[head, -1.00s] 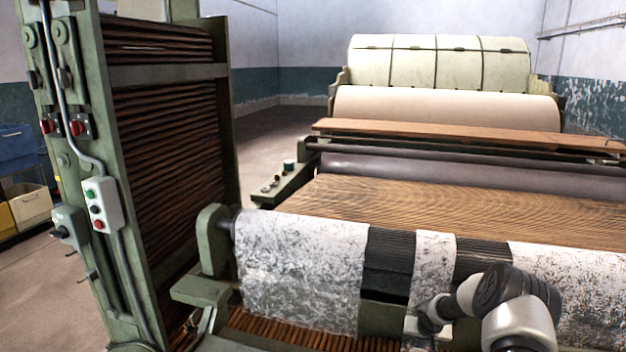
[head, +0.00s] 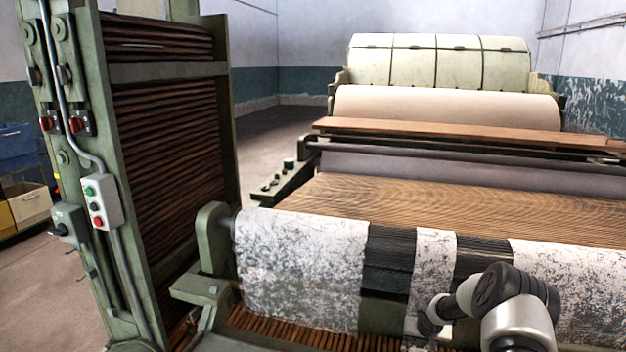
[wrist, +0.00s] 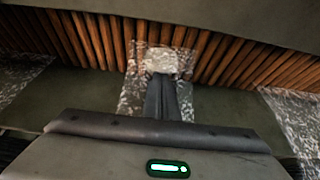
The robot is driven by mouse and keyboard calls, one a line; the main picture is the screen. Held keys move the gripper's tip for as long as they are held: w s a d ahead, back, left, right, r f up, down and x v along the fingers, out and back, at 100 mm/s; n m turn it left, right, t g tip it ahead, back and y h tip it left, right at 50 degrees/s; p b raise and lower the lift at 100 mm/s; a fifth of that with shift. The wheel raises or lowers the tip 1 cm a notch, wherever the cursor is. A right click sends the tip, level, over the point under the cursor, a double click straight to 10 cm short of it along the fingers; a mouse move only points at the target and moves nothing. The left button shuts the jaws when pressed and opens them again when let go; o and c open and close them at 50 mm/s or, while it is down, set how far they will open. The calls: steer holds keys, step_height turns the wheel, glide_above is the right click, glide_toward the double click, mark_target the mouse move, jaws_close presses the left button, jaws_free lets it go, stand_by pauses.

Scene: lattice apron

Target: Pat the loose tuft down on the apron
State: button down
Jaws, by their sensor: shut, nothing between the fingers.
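The lattice apron (head: 290,331) is a bed of brown wooden slats below the roller in the head view. In the wrist view its slats (wrist: 92,42) run across the top. A whitish, fuzzy tuft (wrist: 168,62) lies over the slats in the middle, brighter than the thin speckled fibre around it. My gripper (wrist: 160,78) is shut and empty, its dark fingers pointing at the tuft's near edge. The fingertips overlap the tuft in the picture; whether they touch it I cannot tell. In the head view my arm hides the tuft and most of the gripper.
A narrow white fibre strip (head: 433,265) hangs over the dark roller (head: 389,262), between wider fibre sheets at left (head: 300,265) and right (head: 590,275). A green upright frame with slats (head: 170,150) stands at left. A green beam (wrist: 240,14) crosses the wrist view's top.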

stand_by(0.4)
step_height(320, 180, up, 8)
steer(key=p, duration=0.4)
stand_by(0.5)
step_height(320, 180, up, 16)
steer(key=s+a+n+h, duration=0.1)
steer(key=a, duration=0.2)
steer(key=s+a+r+n, duration=0.1)
steer(key=s+a+r, duration=0.2)
steer(key=s+r, duration=0.45)
steer(key=s+a+r, duration=0.3)
steer(key=s+r, duration=0.1)
steer(key=r, duration=0.6)
steer(key=s+a+r, duration=0.3)
steer(key=s+r, duration=0.2)
steer(key=s, duration=0.3)
steer(key=s+a+r, duration=0.2)
steer(key=s+r, duration=0.2)
steer(key=s, duration=0.3)
steer(key=s+a+n+y, duration=0.1)
steer(key=s+a, duration=0.2)
steer(key=s, duration=0.4)
steer(key=s+a+y, duration=0.1)
steer(key=s+a, duration=0.2)
steer(key=s, duration=0.4)
step_height(320, 180, up, 22)
steer(key=p, duration=2.2)
steer(key=shift+f+t, duration=0.25)
steer(key=shift+t, duration=0.05)
